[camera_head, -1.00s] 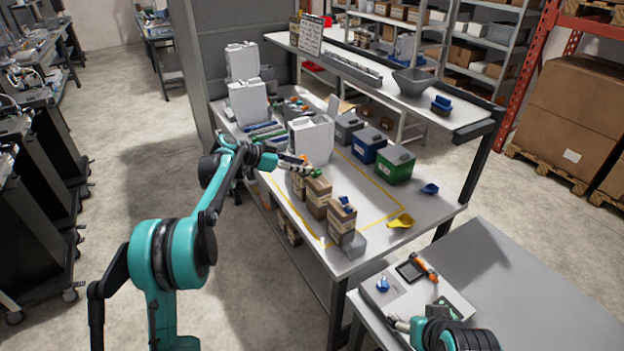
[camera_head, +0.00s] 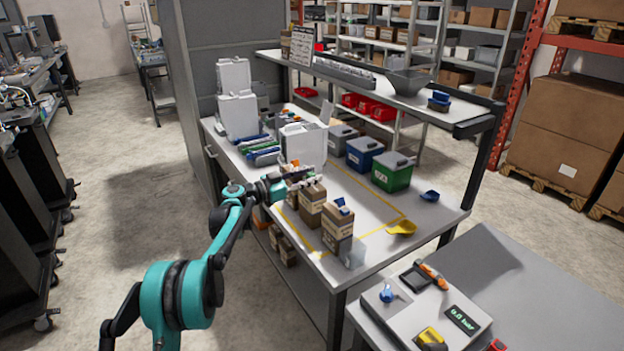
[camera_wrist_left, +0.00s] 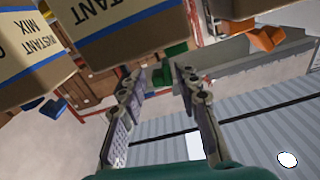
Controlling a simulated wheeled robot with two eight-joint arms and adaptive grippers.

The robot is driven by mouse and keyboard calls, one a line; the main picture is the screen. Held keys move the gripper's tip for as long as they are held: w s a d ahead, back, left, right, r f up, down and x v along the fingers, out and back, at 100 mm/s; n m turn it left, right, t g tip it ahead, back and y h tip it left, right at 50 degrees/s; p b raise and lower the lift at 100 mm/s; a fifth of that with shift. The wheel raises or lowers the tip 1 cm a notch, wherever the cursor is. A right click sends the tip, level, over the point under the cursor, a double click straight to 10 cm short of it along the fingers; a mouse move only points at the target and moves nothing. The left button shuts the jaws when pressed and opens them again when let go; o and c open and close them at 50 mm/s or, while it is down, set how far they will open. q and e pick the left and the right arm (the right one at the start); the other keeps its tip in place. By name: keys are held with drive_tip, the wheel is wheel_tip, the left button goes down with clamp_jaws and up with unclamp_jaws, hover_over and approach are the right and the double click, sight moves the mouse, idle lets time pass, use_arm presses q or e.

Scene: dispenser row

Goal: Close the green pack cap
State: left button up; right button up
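The middle brown pack (camera_head: 312,207) stands on the bench in a row of packs. In the left wrist view the pack (camera_wrist_left: 130,35) is upside down with its "INSTANT MIX" label. A green cap (camera_wrist_left: 175,52) sticks out beside that pack's end, just beyond the fingertips; whether it is seated is unclear. My left gripper (camera_head: 312,176) is at the top of the packs. Its fingers (camera_wrist_left: 157,72) are apart in the wrist view, with nothing clearly held. My right gripper is out of view.
A blue-capped pack (camera_head: 338,228) stands in front and another pack (camera_head: 292,190) behind. Green (camera_head: 391,172) and blue (camera_head: 364,155) bins stand to the right, white canisters (camera_head: 302,145) behind. A yellow scoop (camera_head: 402,228) lies at the right.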

use_arm(q)
drive_tip(key=shift+w+d, duration=0.25)
drive_tip(key=shift+d, duration=0.1)
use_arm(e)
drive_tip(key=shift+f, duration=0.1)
use_arm(q)
clamp_jaws()
drive_tip(key=shift+r+n, duration=0.1)
drive_tip(key=shift+n, duration=0.2)
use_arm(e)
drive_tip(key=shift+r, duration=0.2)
use_arm(q)
drive_tip(key=shift+w+a+r+n+p, duration=0.15)
drive_tip(key=shift+w+r+n+p, duration=0.05)
drive_tip(key=shift+n+p, duration=0.8)
drive_tip(key=shift+w+a+n+p, duration=0.2)
drive_tip(key=shift+n+p, duration=0.15)
drive_tip(key=shift+n, duration=0.75)
drive_tip(key=shift+w+a+n+p, duration=0.15)
drive_tip(key=shift+n+p, duration=0.2)
drive_tip(key=shift+n, duration=0.75)
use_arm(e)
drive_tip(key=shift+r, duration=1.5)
